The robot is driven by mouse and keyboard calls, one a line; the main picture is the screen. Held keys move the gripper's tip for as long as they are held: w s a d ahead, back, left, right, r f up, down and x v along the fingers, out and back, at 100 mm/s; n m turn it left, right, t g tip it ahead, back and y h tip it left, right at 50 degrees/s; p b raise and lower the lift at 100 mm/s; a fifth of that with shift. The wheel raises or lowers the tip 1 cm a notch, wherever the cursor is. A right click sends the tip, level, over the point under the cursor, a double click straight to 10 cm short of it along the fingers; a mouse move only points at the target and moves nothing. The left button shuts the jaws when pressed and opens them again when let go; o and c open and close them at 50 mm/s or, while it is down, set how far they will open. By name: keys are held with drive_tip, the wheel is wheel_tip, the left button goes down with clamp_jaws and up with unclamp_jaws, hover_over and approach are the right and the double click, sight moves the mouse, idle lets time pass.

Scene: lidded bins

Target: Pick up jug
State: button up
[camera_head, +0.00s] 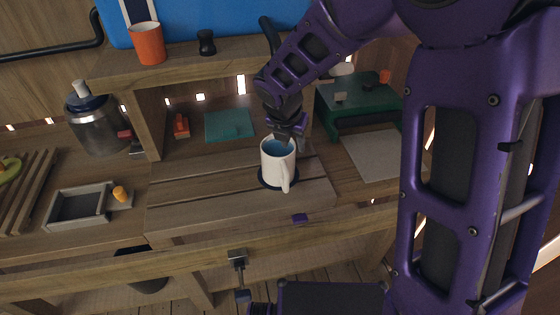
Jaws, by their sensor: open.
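A white jug (273,165) with a bluish inside stands upright on a dark round base (264,183) in the middle of the wooden worktop. Its handle faces toward me and slightly right. My gripper (285,137) is open, pointing down at the jug's far rim from above and behind. The fingertips are dark and partly hidden, and I cannot tell whether they touch the rim.
An orange cup (148,43) and a small black object (206,43) stand on the shelf above. A metal canister (98,128) and a grey tray (77,207) are at left. A green box (358,100) and grey board (375,154) are at right.

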sight(293, 152)
drive_tip(key=shift+a+b+x, duration=0.2)
drive_tip(key=shift+b+x, duration=0.15)
drive_tip(key=shift+x, duration=1.25)
drive_tip(key=shift+a+b+x, duration=0.25)
drive_tip(key=shift+b+x, duration=0.1)
drive_tip(key=shift+x, duration=1.2)
drive_tip(key=shift+w, duration=0.1)
clamp_jaws()
drive_tip(key=shift+d, duration=0.1)
